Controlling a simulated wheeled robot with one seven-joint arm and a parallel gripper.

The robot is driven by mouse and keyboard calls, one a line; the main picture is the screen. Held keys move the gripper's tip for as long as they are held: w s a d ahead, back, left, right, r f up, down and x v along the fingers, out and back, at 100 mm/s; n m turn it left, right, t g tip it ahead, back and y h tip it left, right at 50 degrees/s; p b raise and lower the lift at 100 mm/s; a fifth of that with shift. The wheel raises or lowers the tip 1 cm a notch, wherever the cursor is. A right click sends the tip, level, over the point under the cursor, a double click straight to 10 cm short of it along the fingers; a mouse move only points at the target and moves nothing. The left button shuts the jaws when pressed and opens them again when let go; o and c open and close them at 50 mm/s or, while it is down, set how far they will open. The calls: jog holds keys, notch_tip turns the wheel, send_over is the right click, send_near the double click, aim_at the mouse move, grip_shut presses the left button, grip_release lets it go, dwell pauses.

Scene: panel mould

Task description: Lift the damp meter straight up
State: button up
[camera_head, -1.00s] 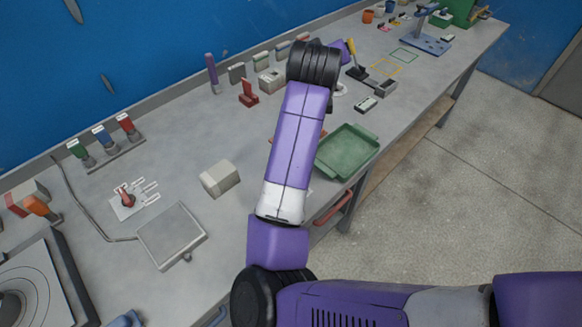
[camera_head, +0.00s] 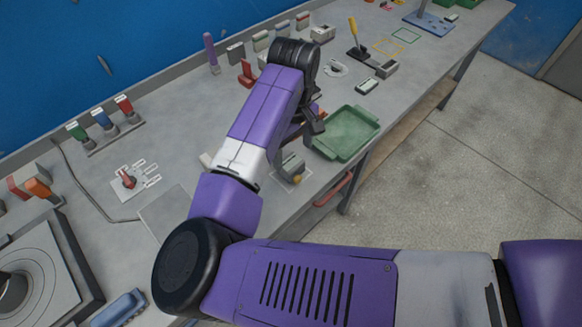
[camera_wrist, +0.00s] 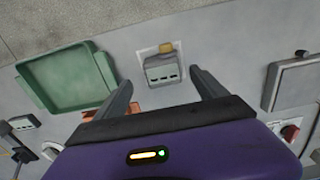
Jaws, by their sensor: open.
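In the head view the device (camera_head: 292,164) is partly visible below my forearm, near the table's front edge. My gripper (camera_wrist: 161,79) is open, with its fingers apart on either side of the device in the wrist view. Gaps show between each finger and the device. I cannot tell the height between them.
A green tray (camera_head: 345,134) stands to the right of the device. A flat grey panel (camera_head: 166,212) and a red-knobbed plate (camera_head: 127,181) lie to the left. A red handle (camera_head: 333,189) sits at the front edge. My forearm partly hides a cream block (camera_head: 206,160).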

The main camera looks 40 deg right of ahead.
aim_at(291, 162)
jog(key=shift+w+a+f+p, duration=0.15)
jog(key=shift+f+p, duration=0.1)
jog(key=shift+f, duration=1.05)
jog(key=shift+s+a+f+p, duration=0.1)
jog(key=shift+f+p, duration=0.15)
jog(key=shift+f, duration=1)
jog(key=shift+w, duration=0.1)
grip_shut()
